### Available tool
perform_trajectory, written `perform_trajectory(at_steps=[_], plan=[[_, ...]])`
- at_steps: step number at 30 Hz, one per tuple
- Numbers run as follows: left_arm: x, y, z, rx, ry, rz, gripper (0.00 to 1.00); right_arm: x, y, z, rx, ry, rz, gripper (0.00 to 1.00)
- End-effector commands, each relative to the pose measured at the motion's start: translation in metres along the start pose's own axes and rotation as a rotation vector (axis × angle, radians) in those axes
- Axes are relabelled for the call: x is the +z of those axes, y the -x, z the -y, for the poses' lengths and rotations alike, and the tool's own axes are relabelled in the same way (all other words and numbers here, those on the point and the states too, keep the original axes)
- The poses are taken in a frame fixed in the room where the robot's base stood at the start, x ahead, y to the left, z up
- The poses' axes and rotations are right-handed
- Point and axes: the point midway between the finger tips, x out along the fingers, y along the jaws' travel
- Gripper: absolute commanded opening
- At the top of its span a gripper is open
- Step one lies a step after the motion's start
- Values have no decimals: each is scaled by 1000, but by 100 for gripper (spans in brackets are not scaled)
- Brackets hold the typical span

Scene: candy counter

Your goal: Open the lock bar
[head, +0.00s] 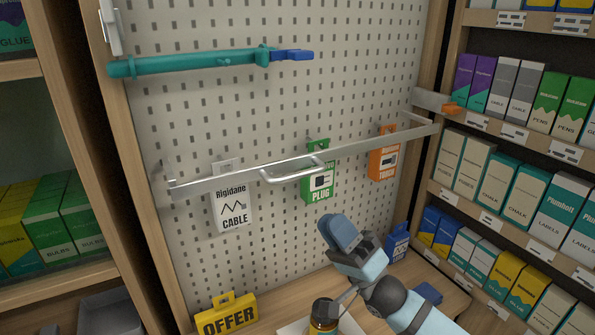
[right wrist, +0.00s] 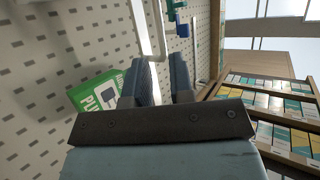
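The lock bar (head: 225,181) is a pale metal strip running across the front of the pegboard, rising to the right. A U-shaped handle (head: 293,173) sticks out near its middle. An orange piece (head: 451,108) sits by its right end. My right gripper (head: 338,231) is below and to the right of the handle in the head view. In the right wrist view its two blue fingers (right wrist: 163,75) are apart, with no object clearly held. A pale bar section (right wrist: 151,30) shows just beyond the fingertips; I cannot tell whether they touch it. My left gripper is not in view.
Behind the bar hang a cable pack (head: 235,205), a green plug box (head: 318,189) and an orange torch box (head: 382,163). A teal rod (head: 190,62) with a blue end is above. A yellow offer sign (head: 227,315) and a dark jar (head: 324,314) stand below. Stocked shelves flank the board.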

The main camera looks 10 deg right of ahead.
Motion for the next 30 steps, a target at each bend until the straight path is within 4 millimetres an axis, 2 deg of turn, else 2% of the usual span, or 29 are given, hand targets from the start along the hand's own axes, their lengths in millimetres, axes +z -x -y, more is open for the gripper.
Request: perform_trajectory(at_steps=[1,6,10,15,20,28,29,30], plan=[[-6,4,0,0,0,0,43,-1,-15,2,-3,-1,-1,22],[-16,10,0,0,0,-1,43,-1,-53,2,-3,1,-2,22],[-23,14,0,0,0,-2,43,-1,-78,2,-2,1,-2,22],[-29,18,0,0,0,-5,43,-1,-99,1,0,2,-1,22],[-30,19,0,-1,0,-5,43,0,-107,0,2,1,-1,22],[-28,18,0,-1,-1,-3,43,0,-107,0,3,1,-1,22],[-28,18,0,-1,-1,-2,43,0,-107,0,3,1,-1,17],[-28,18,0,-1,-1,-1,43,0,-107,0,2,2,-1,8]])
